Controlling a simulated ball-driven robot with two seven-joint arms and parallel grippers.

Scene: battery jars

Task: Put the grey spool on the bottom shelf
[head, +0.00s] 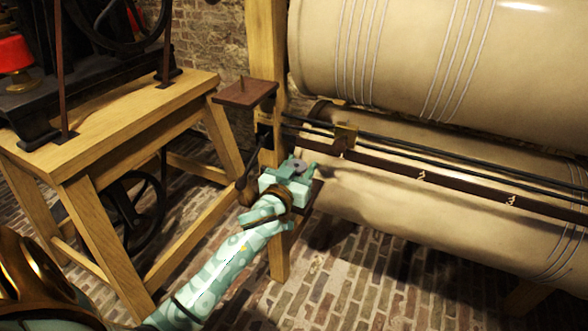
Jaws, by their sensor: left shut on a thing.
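My left gripper (297,168) reaches up from the lower left and is shut on the grey spool (299,165). Only a small grey part of the spool shows between the pale green jaws. The gripper is beside the wooden post, below a small brown upper shelf (245,93) with a short peg on it. A dark brown edge that looks like the bottom shelf (314,192) shows just right of and behind the gripper, mostly hidden by it. I cannot tell whether the spool touches that shelf. My right gripper is not in view.
A wooden bench (110,110) with black machinery stands at the left. Brick floor (340,290) is clear below.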

